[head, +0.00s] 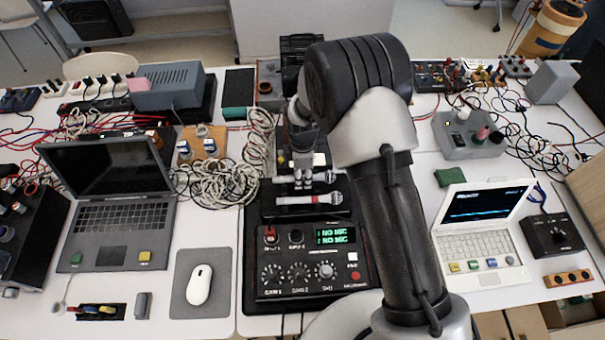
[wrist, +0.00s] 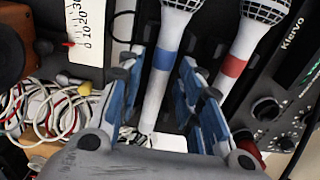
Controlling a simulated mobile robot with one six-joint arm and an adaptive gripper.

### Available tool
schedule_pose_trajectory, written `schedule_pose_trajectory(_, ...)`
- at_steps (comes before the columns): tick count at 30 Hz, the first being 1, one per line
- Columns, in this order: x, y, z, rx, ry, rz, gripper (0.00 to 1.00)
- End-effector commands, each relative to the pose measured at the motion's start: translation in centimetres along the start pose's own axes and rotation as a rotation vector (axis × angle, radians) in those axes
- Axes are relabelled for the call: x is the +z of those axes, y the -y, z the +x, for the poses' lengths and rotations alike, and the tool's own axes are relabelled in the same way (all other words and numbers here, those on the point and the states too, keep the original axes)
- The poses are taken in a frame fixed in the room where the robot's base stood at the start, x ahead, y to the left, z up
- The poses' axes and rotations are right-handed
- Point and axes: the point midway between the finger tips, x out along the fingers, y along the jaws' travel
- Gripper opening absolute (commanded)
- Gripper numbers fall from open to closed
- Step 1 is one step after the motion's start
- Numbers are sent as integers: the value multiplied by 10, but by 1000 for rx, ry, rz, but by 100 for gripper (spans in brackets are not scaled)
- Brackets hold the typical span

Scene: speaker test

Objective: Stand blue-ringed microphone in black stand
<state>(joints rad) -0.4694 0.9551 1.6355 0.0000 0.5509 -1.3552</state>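The blue-ringed microphone (wrist: 168,62) has a white handle and silver mesh head. It lies in a dark tray, parallel to a red-ringed microphone (wrist: 232,66). In the head view the red-ringed one (head: 310,200) lies nearer the front, and the blue-ringed one is partly hidden by my gripper. My gripper (wrist: 163,92) is open, with its blue-padded fingers on either side of the blue-ringed microphone's white handle. I see gaps between fingers and handle. In the head view my gripper (head: 304,168) is just above the microphones. I cannot make out the black stand for certain.
A black mixer (head: 312,270) in front of the tray shows "NO MIC" twice. Tangled white cables (head: 218,182) and a dark laptop (head: 118,215) lie to the left. A white laptop (head: 475,245) stands to the right. A white mouse (head: 199,284) sits on a grey pad.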

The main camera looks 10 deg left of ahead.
Motion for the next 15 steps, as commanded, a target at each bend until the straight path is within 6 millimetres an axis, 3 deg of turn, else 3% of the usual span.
schedule_pose_trajectory(11, 0, 0, -1, -1, 0, 0, 37)
schedule_pose_trajectory(15, 0, -1, -19, 3, -1, 0, 37)
